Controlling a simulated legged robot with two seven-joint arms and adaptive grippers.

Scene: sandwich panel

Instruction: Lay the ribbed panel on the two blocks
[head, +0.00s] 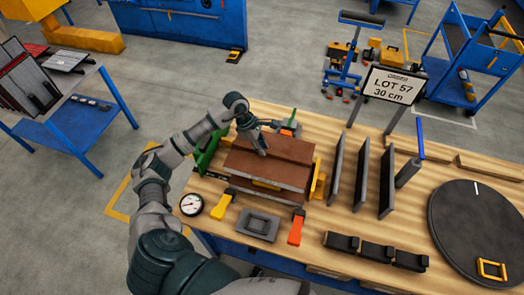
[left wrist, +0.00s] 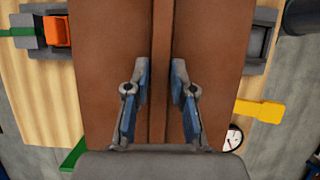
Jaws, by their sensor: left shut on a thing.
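The brown ribbed panel (head: 285,147) is over the left part of the wooden workbench, with its raised rib running along the middle. My left gripper (head: 262,150) points down from above and is shut on the rib. In the left wrist view the two fingers (left wrist: 158,95) stand on either side of the rib of the panel (left wrist: 215,60). Grey block-like parts show beside the panel, one at left (left wrist: 28,38) and one at right (left wrist: 258,42). The panel hides what lies under it, so I cannot tell whether it touches the blocks. My right gripper is not in view.
Orange-handled clamps (head: 296,228), a dial gauge (head: 191,205) and a grey plate (head: 257,224) lie near the panel. Upright dark plates (head: 361,175), black blocks (head: 376,251), a sign (head: 392,86) and a round dark disc (head: 482,222) stand to the right.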

